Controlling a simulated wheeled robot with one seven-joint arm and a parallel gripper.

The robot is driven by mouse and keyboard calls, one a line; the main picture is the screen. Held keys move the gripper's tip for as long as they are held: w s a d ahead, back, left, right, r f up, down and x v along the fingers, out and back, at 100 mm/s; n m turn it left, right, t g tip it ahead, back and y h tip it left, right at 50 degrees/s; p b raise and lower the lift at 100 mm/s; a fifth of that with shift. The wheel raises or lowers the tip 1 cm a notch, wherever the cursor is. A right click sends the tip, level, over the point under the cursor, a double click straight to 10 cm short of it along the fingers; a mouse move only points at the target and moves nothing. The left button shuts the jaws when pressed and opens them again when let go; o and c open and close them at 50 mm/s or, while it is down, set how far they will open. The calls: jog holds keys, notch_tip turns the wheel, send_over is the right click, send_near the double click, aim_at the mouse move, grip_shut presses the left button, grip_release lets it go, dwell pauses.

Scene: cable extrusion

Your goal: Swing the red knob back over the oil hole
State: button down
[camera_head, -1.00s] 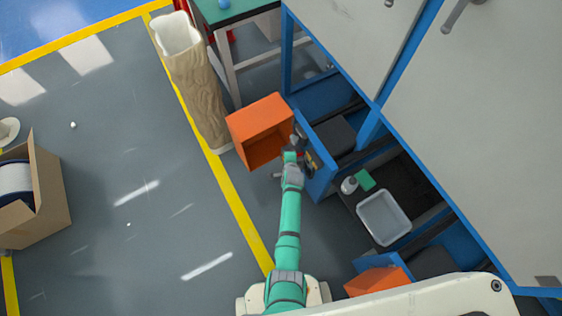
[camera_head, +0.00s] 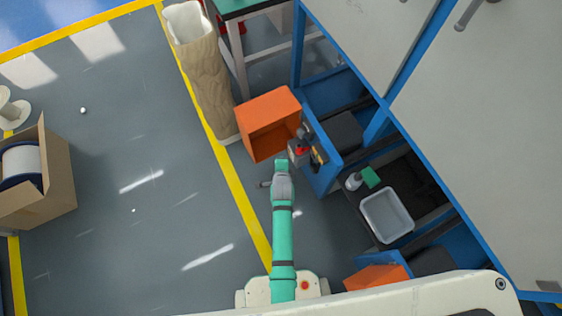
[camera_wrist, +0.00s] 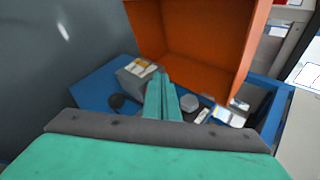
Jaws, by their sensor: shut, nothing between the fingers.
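The small red knob (camera_head: 302,150) shows in the head view on the grey and black fittings at the blue machine's end, just below the orange box. My gripper (camera_head: 281,162) is just left of and below it, apart from it in the picture. In the wrist view my gripper (camera_wrist: 163,95) has its teal fingers together, empty, in front of a grey block (camera_wrist: 137,75) and a round grey cap (camera_wrist: 189,103). The oil hole cannot be told in either view.
An open orange box (camera_head: 270,122) stands close behind the fittings and fills the upper wrist view. The blue machine frame (camera_head: 322,165) borders the right side.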

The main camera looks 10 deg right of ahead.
jog(key=s+d+f+n+t+y, duration=0.2)
jog(key=s+d, duration=0.6)
jog(key=d, duration=0.3)
jog(key=shift+f+t, duration=0.3)
jog(key=shift+d, duration=0.1)
dwell(0.4)
send_near(300, 152)
notch_tip(300, 152, down, 3)
jog(key=w, duration=0.4)
jog(key=shift+w, duration=0.6)
